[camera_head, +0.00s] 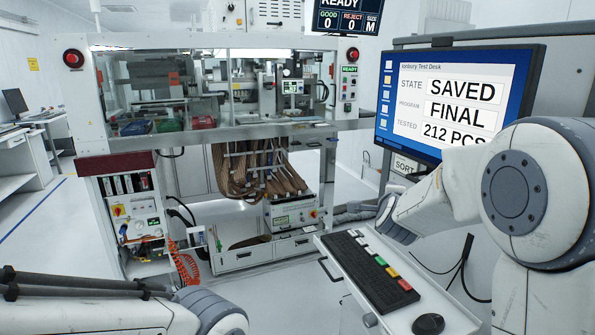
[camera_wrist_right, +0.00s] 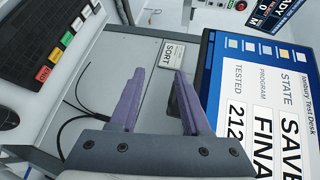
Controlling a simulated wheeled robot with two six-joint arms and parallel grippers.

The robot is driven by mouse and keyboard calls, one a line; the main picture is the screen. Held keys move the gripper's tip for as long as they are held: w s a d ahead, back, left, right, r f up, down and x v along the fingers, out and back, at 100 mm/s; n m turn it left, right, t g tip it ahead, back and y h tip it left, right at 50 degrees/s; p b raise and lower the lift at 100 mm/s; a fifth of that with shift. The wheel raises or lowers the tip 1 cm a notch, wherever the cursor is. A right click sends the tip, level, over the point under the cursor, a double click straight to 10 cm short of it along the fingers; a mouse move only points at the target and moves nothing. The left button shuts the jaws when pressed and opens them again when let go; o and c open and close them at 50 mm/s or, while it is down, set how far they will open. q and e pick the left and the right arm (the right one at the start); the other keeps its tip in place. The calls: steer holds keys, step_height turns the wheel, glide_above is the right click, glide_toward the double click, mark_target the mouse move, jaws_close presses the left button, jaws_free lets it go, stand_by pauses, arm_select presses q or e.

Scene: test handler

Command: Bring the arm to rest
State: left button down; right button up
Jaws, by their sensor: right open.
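My right arm (camera_head: 450,195) comes in from the right in the head view, reaching across in front of the monitor's lower part and over the back of the keyboard tray. In the right wrist view my right gripper (camera_wrist_right: 159,75) is open, its two purple fingers apart with nothing between them. Beyond the fingers are a grey panel and a SORT label (camera_wrist_right: 168,54). My left arm (camera_head: 90,310) lies low along the bottom left of the head view; its gripper is not visible.
The monitor (camera_head: 449,100) reads SAVED, FINAL, 212 PCS. Below it a tray (camera_head: 440,309) holds a keyboard (camera_head: 368,272) and a mouse (camera_head: 428,324). The test handler (camera_head: 230,134) stands behind, with a READY display above. Open floor (camera_head: 50,245) lies at left.

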steer(key=s+a+f+n+g+y, duration=0.45)
steer(key=s+a+n, duration=0.4)
steer(key=a, duration=0.35)
steer(key=s+a+f+n+g+y, duration=0.3)
steer(key=s+a+f+n+y, duration=0.15)
steer(key=s+a+n, duration=0.5)
steer(key=s+f+n+g+h, duration=0.1)
steer(key=s+n+g, duration=0.1)
steer(key=s, duration=0.5)
steer(key=s+f+n+g+h, duration=0.1)
steer(key=s+f+n+g, duration=0.1)
steer(key=s+n, duration=0.3)
steer(key=s+f+n+g+h, duration=0.1)
steer(key=s+n, duration=0.3)
steer(key=s, duration=0.7)
steer(key=shift+s+a+f+g, duration=0.2)
steer(key=shift+a+f+g, duration=0.05)
steer(key=shift+f+g, duration=0.55)
